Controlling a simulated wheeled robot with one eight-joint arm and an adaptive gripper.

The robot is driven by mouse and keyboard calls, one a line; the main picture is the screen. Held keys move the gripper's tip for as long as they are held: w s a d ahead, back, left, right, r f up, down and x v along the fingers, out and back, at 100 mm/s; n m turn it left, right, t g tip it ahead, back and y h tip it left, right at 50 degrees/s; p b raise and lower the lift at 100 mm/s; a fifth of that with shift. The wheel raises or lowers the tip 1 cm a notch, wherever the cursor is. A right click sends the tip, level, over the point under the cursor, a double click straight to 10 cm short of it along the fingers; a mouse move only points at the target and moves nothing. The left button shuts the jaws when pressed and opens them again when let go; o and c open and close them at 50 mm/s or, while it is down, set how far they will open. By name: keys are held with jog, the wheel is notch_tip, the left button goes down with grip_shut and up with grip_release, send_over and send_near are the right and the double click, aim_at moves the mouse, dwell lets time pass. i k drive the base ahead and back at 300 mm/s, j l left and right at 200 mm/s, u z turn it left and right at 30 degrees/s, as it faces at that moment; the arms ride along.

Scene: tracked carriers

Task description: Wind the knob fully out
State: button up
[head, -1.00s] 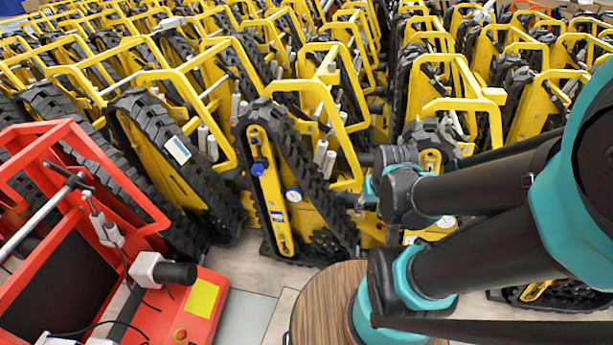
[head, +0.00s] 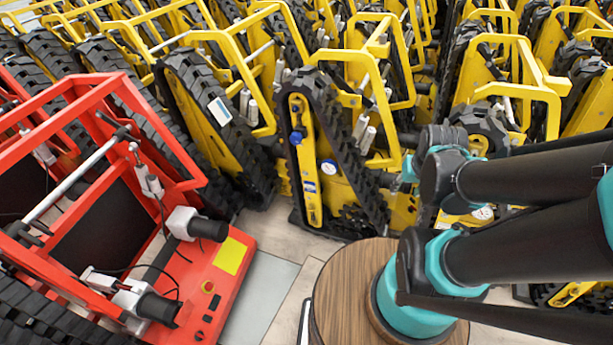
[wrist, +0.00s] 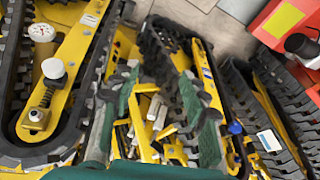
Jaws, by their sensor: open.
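A blue knob also shows at the carrier's edge in the wrist view (wrist: 235,127). A white round-headed knob (wrist: 53,68) on a spring-wrapped stem stands on another yellow plate at the left of the wrist view. I cannot tell which knob is the task's. My gripper (wrist: 158,85) is open, its two dark green fingers apart over a yellow carrier and touching no knob that I can see. In the head view it is mostly hidden by my arm.
A white gauge (wrist: 42,32) is beside the white knob. A red carrier (head: 215,285) with black cylinders stands at left in the head view. Yellow carriers with black tracks and tube frames crowd the background. A strip of pale floor (head: 262,235) is clear in front.

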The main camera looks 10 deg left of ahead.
aim_at(296, 138)
jog(key=u, duration=1.4)
jog(key=k+l+u, duration=0.45)
jog(key=k+l, duration=0.45)
jog(key=l, duration=0.15)
